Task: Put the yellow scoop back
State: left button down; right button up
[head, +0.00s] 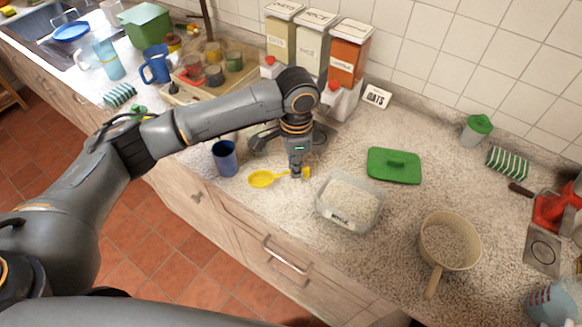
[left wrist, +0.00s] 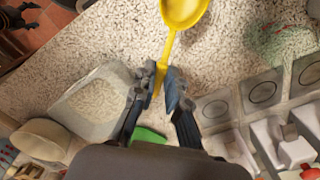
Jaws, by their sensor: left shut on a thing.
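The yellow scoop (head: 261,179) is held over the counter, its bowl pointing left. My left gripper (head: 300,173) is shut on its handle. In the left wrist view the scoop (left wrist: 183,12) extends up from between the fingers (left wrist: 160,88). A clear, open container (head: 338,215) labelled rice and filled with white grains stands just right of the gripper; it also shows in the left wrist view (left wrist: 95,100). Its apparent green lid (head: 394,166) lies flat on the counter to the right. I cannot tell whether the scoop touches the counter. My right gripper is not in view.
A blue cup (head: 225,158) stands left of the scoop. A beige strainer (head: 449,241) lies right of the container. The counter between lid and strainer is mostly clear.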

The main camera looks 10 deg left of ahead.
pick_arm(q)
jog(key=shift+w+a+f, duration=0.2)
jog(key=shift+w+f, duration=0.25)
jog(key=shift+f, duration=0.15)
jog(key=shift+w+a+f, duration=0.2)
jog(key=shift+w+f, duration=0.2)
jog(key=shift+f, duration=0.15)
jog(key=shift+w+a+f+p, duration=0.1)
jog(key=shift+w+f+p, duration=0.05)
jog(key=shift+f+p, duration=0.3)
notch_tip(320, 180, down, 2)
jog(key=shift+f+p, duration=0.25)
jog(key=shift+p, duration=0.4)
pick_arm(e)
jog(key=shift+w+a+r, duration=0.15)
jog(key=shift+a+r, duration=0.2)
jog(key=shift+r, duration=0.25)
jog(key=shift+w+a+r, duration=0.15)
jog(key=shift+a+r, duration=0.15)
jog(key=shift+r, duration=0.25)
pick_arm(q)
jog(key=shift+f, duration=0.1)
jog(key=shift+f, duration=0.1)
jog(key=c, duration=1.4)
grip_release()
jog(key=shift+o, duration=0.2)
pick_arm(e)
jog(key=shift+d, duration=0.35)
